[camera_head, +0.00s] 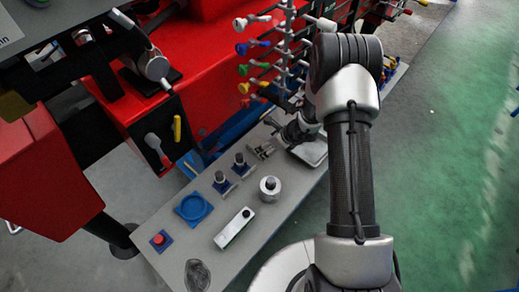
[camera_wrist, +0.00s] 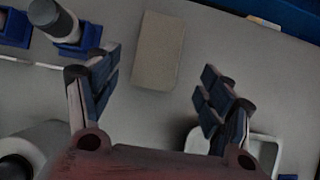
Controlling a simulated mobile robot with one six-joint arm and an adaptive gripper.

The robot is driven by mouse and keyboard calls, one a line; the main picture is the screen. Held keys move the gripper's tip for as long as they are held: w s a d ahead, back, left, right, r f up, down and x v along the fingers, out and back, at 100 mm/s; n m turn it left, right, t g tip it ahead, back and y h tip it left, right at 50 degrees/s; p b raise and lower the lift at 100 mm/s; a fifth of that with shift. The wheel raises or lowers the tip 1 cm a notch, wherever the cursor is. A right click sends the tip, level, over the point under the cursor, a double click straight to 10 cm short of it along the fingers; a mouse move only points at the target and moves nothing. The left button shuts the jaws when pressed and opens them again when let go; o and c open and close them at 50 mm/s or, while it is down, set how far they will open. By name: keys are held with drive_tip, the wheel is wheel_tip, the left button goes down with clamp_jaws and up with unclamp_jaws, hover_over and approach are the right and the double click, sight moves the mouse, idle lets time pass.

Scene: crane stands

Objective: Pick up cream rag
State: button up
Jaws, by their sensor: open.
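A flat beige rectangle, which looks like the cream rag (camera_wrist: 158,50), lies on the grey tabletop (camera_wrist: 225,45) in the wrist view. It is beyond my fingertips, between their lines and a little left of centre. My gripper (camera_wrist: 157,82) is open and empty, with its two blue-padded fingers spread wide. In the head view my gripper (camera_head: 283,132) is low over the far part of the grey table (camera_head: 160,215). I cannot make out the rag there; my gripper and arm cover that area.
A white tray (camera_wrist: 265,150) sits by the right finger. Blue holders with cylinders (camera_wrist: 55,20) stand to the left. A silver cylinder (camera_head: 270,188), a white box (camera_head: 234,228) and a blue round dish (camera_head: 194,207) stand nearer. A rack with coloured knobs (camera_head: 285,50) rises behind.

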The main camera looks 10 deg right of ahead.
drive_tip(key=x, duration=0.2)
drive_tip(key=a+b+x, duration=0.1)
drive_tip(key=x, duration=0.1)
drive_tip(key=shift+d+r, duration=0.1)
drive_tip(key=shift+r, duration=0.15)
drive_tip(key=shift+w+a+f, duration=0.2)
drive_tip(key=shift+w+f, duration=0.15)
drive_tip(key=shift+f, duration=0.1)
drive_tip(key=shift+c, duration=0.3)
drive_tip(key=c, duration=1.2)
drive_tip(key=shift+r, duration=0.15)
wheel_tip(320, 180, up, 10)
drive_tip(key=p, duration=0.3)
